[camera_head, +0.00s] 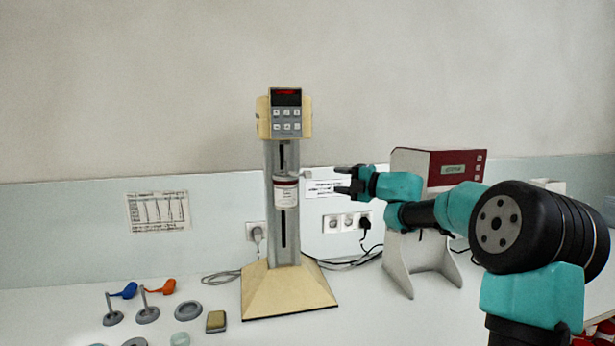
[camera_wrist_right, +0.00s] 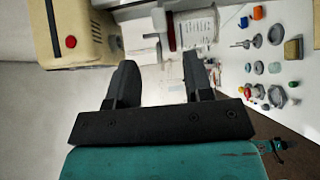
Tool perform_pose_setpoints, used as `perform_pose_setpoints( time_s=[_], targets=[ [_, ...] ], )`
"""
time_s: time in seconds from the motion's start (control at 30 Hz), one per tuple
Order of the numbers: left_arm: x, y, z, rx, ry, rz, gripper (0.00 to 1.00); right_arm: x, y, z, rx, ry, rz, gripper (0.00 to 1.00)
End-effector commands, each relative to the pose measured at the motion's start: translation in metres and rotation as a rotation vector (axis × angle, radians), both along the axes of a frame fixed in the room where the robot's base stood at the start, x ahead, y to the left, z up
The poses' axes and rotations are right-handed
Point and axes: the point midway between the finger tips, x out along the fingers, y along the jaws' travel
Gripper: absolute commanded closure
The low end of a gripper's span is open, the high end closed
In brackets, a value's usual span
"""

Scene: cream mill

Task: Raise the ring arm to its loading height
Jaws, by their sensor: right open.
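The cream mill (camera_head: 286,230) stands on the bench with a display head (camera_head: 286,115) and a slotted grey column. The ring arm (camera_head: 286,181) sits on the column below the head, at about the column's upper half, with a white labelled jar (camera_head: 286,196) at it. A small grey stub (camera_head: 305,176) sticks out to its right. My right gripper (camera_head: 337,180) is open, level with the stub and a short way to its right. In the right wrist view my open fingers (camera_wrist_right: 160,75) point toward the column, with the stub (camera_wrist_right: 151,36) ahead between them. My left gripper is not in view.
A red-and-white machine (camera_head: 420,210) stands right of the mill, behind my right arm. Cables run behind the mill. Wall sockets (camera_head: 347,222) are behind.

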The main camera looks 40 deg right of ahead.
Motion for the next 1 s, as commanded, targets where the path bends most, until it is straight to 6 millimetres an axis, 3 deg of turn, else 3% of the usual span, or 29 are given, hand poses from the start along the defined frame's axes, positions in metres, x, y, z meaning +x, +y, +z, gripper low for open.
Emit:
perform_pose_setpoints(
  time_s=[0.6,1.0],
  targets=[
    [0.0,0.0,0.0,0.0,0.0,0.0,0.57,0.093,0.041,0.0,0.0,0.0,0.002,0.53],
    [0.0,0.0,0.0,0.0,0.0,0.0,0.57,0.104,0.046,0.0,0.0,0.0,0.0,0.53]
  ],
)
